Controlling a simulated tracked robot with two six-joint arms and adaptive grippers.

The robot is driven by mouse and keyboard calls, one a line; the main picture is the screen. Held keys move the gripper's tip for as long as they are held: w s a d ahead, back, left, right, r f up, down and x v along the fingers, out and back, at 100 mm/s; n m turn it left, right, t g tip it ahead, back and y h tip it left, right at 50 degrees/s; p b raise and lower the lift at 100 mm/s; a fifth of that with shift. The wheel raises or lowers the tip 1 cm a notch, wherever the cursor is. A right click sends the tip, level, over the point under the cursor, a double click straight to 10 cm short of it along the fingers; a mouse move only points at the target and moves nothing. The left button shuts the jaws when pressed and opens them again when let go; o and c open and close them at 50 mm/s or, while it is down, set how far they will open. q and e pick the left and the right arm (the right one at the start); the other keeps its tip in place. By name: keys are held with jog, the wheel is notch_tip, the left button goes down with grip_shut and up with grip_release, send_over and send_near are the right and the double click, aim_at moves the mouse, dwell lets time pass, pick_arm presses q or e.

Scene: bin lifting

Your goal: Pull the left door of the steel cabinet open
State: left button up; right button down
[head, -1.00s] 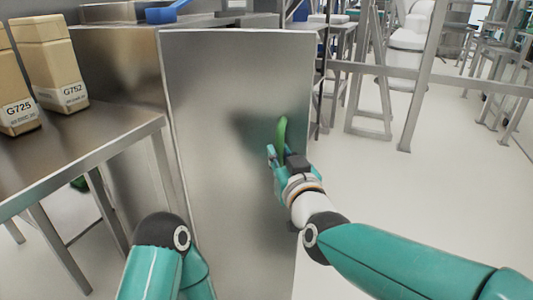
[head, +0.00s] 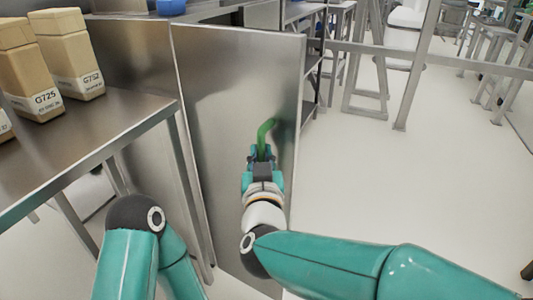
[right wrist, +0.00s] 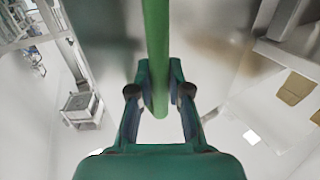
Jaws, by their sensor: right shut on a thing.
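The left door (head: 225,110) of the steel cabinet is a tall brushed-steel panel in the middle of the head view. Its green handle (head: 265,131) is a curved bar near the right edge. My right gripper (head: 262,152) is shut on the handle. The right wrist view shows the green bar (right wrist: 156,50) running between the two fingers (right wrist: 160,92). The door seems to stand at an angle to the cabinet body; how wide the gap is I cannot tell. My left gripper is out of view; only that arm's bent elbow shows at the lower left.
A steel table (head: 95,125) with several tan labelled packages (head: 70,55) stands at the left, close to the door. A blue object (head: 171,6) lies on top behind the door. Metal frames (head: 420,60) stand at the back right. The pale floor (head: 400,190) at the right is clear.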

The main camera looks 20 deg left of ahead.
jog(key=shift+s+a+r, duration=0.1)
jog(key=shift+a+r, duration=0.1)
jog(key=c, duration=1.1)
grip_release()
jog(key=shift+f, duration=0.1)
send_near(258, 98)
jog(key=x, duration=0.4)
